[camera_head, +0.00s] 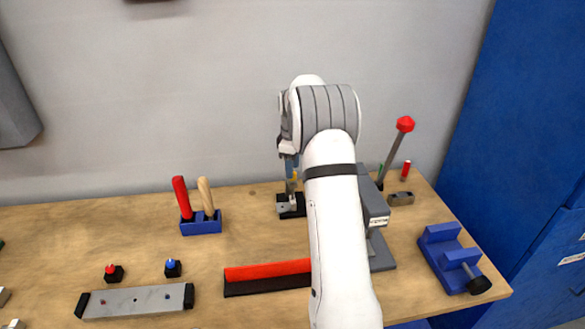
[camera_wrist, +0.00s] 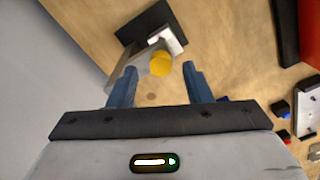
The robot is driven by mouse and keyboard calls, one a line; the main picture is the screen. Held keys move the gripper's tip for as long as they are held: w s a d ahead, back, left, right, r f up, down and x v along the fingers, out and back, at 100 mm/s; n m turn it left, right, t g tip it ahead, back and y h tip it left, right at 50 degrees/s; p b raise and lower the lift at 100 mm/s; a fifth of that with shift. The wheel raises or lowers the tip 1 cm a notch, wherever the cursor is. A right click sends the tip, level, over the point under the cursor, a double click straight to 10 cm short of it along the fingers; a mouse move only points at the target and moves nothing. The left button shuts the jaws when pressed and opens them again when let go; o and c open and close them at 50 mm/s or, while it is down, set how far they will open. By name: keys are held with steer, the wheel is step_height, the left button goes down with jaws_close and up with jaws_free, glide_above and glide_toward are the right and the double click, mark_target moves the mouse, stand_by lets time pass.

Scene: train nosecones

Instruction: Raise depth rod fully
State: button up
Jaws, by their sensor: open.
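A small device with a black base (camera_head: 283,213) and light grey parts stands at the back of the bench. Its yellow knob (camera_wrist: 161,63) is probably the top of the depth rod; a bit of yellow also shows in the head view (camera_head: 294,180). The black base (camera_wrist: 136,26) and a white block (camera_wrist: 168,38) lie beyond the knob in the wrist view. My gripper (camera_wrist: 159,72) is open and empty, its blue fingers to either side of the knob in the picture. In the head view my gripper (camera_head: 289,165) points down above the device. The rod's height is unclear.
A grey press (camera_head: 375,208) with a red-knobbed lever (camera_head: 404,124) stands right, partly behind my arm. A blue vise (camera_head: 448,260) is farther right. A blue tool holder (camera_head: 201,224) stands left, a red bar (camera_head: 265,270) in front. The wall is close behind.

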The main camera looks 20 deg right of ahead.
steer(key=shift+f, duration=0.9)
steer(key=shift+c, duration=0.4)
jaws_close()
